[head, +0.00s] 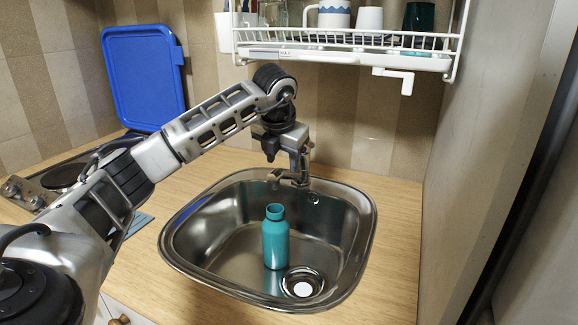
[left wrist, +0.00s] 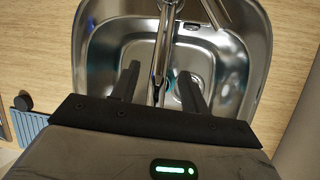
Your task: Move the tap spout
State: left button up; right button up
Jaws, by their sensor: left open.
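The metal tap spout (head: 288,178) stands at the back rim of the sink and reaches out over the basin. In the left wrist view the spout (left wrist: 165,40) runs down the picture between my two dark fingers. My left gripper (head: 284,158) is at the tap, above the back of the sink. In the left wrist view the gripper (left wrist: 159,75) is open, with a finger on either side of the spout. I cannot tell whether a finger touches it. The gripper hides part of the tap in the head view. My right gripper is not in view.
A teal bottle (head: 275,238) stands upright in the steel sink (head: 345,200), beside the drain (head: 302,283). A white dish rack (head: 345,45) with cups hangs above. A blue lid (head: 145,78) leans at the back left, behind the hob (head: 50,182). A wall bounds the right side.

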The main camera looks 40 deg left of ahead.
aim_at(283, 170)
pick_arm(q)
jog(key=shift+x, duration=2.2)
grip_shut()
